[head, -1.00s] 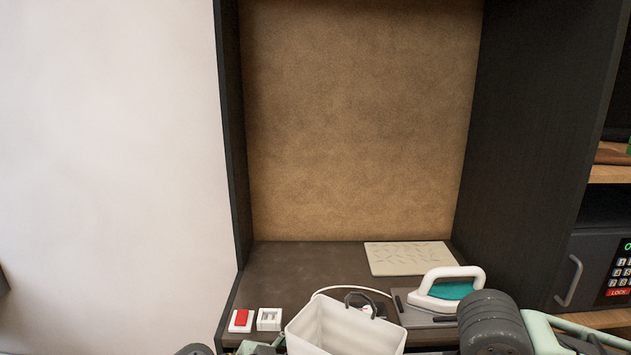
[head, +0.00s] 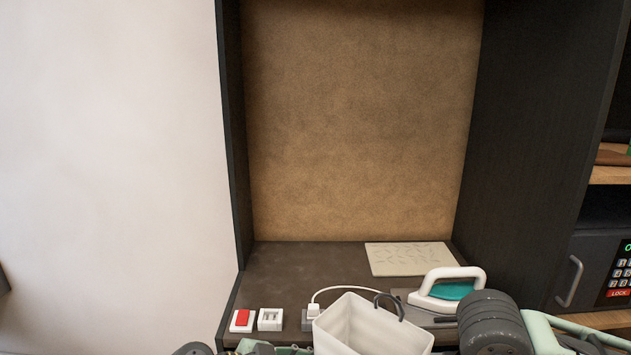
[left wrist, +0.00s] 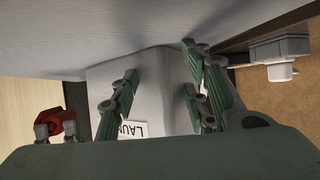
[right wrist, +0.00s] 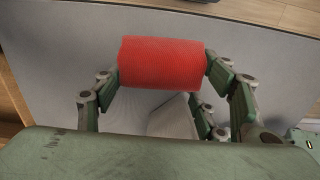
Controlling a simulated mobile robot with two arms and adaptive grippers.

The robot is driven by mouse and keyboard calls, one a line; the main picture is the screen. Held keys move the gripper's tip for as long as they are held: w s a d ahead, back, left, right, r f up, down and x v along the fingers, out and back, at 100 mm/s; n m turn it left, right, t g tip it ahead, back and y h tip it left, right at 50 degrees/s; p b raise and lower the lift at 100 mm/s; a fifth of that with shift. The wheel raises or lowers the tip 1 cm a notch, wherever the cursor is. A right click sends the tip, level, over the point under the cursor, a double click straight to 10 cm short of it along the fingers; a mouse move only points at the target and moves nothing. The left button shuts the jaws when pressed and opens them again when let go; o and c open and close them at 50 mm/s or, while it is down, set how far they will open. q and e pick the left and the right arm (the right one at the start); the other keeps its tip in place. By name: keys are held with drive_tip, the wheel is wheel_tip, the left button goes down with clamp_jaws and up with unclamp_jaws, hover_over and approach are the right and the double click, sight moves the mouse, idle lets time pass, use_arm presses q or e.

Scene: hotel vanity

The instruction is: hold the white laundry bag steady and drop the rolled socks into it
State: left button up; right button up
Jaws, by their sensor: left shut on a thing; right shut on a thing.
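The white laundry bag (head: 365,330) stands at the bottom of the head view, its open top facing up and a dark handle loop at its rim. Its lower part is cut off there. My left gripper (left wrist: 160,78) is shut on the bag, which shows between its fingers in the left wrist view with part of a printed label. The red rolled socks (right wrist: 160,63) are held crosswise between the fingers of my right gripper (right wrist: 164,70). The bag's pale side (right wrist: 172,118) shows beyond them. In the left wrist view the socks (left wrist: 62,122) are beside the bag, apart from it.
An iron (head: 447,290) with a teal body rests on a grey pad behind the bag. A white plug with a cord (head: 314,310), a white box (head: 270,319) and a red-topped switch (head: 241,320) are left of it. A patterned board (head: 408,258) lies at the back.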

use_arm(q)
drive_tip(key=shift+s+d+f, duration=0.2)
drive_tip(key=shift+s+f, duration=0.15)
drive_tip(key=shift+f, duration=0.25)
clamp_jaws()
drive_tip(key=shift+d, duration=0.1)
drive_tip(key=c, duration=0.6)
unclamp_jaws()
drive_tip(key=shift+s+a+r, duration=0.1)
drive_tip(key=shift+a+r, duration=0.05)
drive_tip(key=shift+a, duration=0.05)
drive_tip(key=o, duration=0.7)
drive_tip(key=shift+w+d, duration=0.1)
drive_tip(key=shift+w, duration=0.1)
drive_tip(key=o, duration=0.8)
drive_tip(key=shift+c, duration=0.2)
drive_tip(key=shift+w+r, duration=0.1)
drive_tip(key=shift+o, duration=0.7)
drive_tip(key=shift+r, duration=0.1)
